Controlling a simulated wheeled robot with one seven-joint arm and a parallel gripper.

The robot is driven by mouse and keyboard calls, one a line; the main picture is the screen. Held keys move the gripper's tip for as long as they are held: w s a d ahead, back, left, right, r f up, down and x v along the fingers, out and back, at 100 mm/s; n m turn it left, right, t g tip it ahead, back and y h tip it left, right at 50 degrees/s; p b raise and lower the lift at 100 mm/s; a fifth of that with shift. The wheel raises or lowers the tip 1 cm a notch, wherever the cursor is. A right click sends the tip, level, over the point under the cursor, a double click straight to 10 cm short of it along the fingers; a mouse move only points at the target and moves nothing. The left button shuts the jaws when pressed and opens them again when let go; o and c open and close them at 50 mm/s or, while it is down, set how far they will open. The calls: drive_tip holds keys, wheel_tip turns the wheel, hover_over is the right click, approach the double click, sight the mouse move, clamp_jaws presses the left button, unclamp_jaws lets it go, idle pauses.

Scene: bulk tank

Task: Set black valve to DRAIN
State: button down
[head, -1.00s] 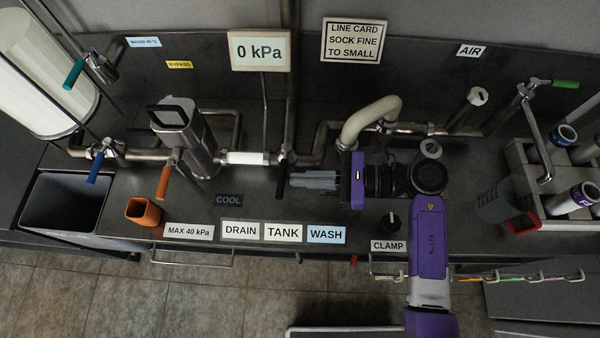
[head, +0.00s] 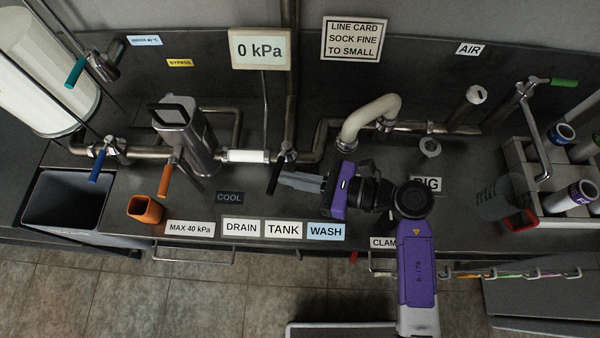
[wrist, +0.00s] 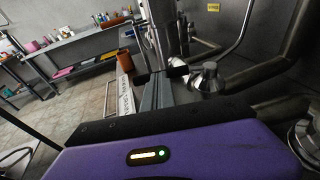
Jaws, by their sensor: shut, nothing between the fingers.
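The black valve's handle (head: 273,181) points down and slightly left from its hub on the pipe, roughly toward the gap between the DRAIN sign (head: 240,228) and the TANK sign (head: 283,229). The WASH sign (head: 325,231) is to their right. My gripper (head: 282,179) is shut and empty, its fingertips at the right side of the black handle, seemingly touching it. In the wrist view the shut fingers (wrist: 156,95) reach toward the black handle (wrist: 176,72), which crosses near their tips beside the metal hub (wrist: 205,77).
An orange-handled valve (head: 164,181) and a blue-handled valve (head: 96,169) are further left. An orange cup (head: 145,210) stands beside the sink (head: 65,203). The gauge sign (head: 260,50) reads 0 kPa. A white hose (head: 368,120) arches behind my arm.

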sight(276, 180)
drive_tip(key=a+m+t+h+p, duration=0.1)
drive_tip(key=m+t, duration=0.1)
drive_tip(key=a+m+t+h, duration=0.1)
drive_tip(key=a+m+t, duration=0.1)
drive_tip(key=shift+s+a+r+t+p, duration=0.15)
drive_tip(key=shift+a+t+p, duration=0.1)
drive_tip(key=shift+t+p, duration=0.15)
drive_tip(key=shift+p+x, duration=0.4)
drive_tip(key=shift+x, duration=0.65)
drive_tip(key=shift+a, duration=0.15)
